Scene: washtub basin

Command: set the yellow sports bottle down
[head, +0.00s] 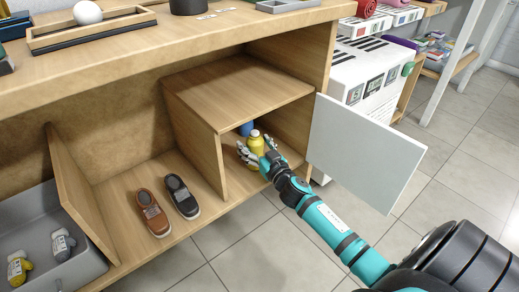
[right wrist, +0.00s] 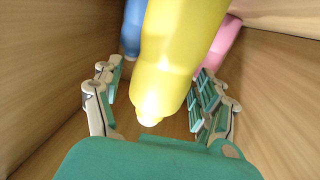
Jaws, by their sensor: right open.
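The yellow sports bottle (head: 256,144) is in the small wooden cubby, its cap end showing above my right gripper (head: 260,160). In the right wrist view the yellow bottle (right wrist: 180,45) is large and lies between the spread fingers of my right gripper (right wrist: 155,95). The fingers are open, with a clear gap on the left side and a narrower one on the right. The bottle's base and its contact with the cubby floor are hidden. A blue bottle (right wrist: 132,28) and a pink bottle (right wrist: 217,47) are beyond it. My left gripper is out of view.
The cubby (head: 208,149) has close side walls and a top board. A pale door panel (head: 365,150) stands open to the right of my arm. A brown shoe (head: 152,212) and a dark shoe (head: 182,196) are left of the cubby; a grey bin (head: 85,268) is farther left.

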